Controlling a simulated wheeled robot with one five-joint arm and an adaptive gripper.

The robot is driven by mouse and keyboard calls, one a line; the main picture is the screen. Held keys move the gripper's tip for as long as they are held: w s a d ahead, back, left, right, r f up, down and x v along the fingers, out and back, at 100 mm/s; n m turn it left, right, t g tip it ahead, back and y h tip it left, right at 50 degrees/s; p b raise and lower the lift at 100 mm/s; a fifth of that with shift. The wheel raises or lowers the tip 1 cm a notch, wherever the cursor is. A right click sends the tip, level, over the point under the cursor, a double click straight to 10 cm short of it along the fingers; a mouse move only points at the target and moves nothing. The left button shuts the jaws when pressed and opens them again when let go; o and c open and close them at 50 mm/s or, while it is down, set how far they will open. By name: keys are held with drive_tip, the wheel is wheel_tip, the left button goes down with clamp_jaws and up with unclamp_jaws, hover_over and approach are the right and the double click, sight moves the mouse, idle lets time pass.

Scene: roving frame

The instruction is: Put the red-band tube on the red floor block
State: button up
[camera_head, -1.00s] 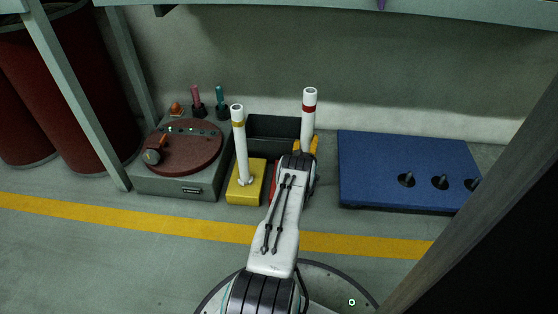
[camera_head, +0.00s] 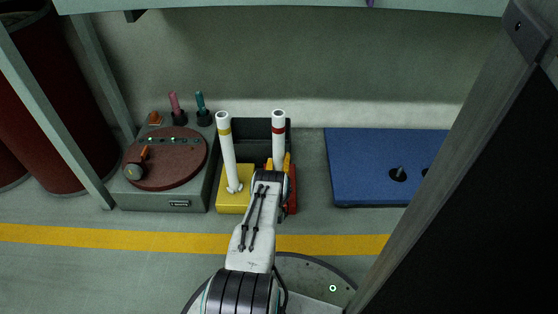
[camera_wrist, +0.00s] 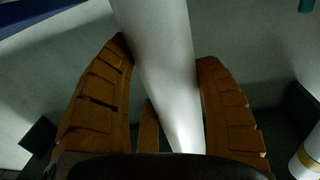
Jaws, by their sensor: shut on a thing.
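The white red-band tube (camera_head: 279,140) stands upright in the head view, with its red ring near the top. My gripper (camera_head: 278,168) is shut on its lower part; the orange fingers show beside it. The red floor block (camera_head: 292,203) is mostly hidden behind my arm, directly below the tube. The tube's lower end is hidden, so I cannot tell whether it touches the block.
A yellow-band tube (camera_head: 226,150) stands on the yellow block (camera_head: 232,202) close on the left. A dark bin (camera_head: 250,128) is behind. A grey turntable unit (camera_head: 190,197) stands further left, a blue board (camera_head: 370,160) right. A post (camera_head: 450,150) blocks the right side.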

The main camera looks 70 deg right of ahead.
drive_tip(key=shift+d+f, duration=0.1)
drive_tip(key=shift+f, duration=0.1)
drive_tip(key=o, duration=1.3)
drive_tip(key=shift+f, duration=0.15)
drive_tip(key=shift+c, duration=0.2)
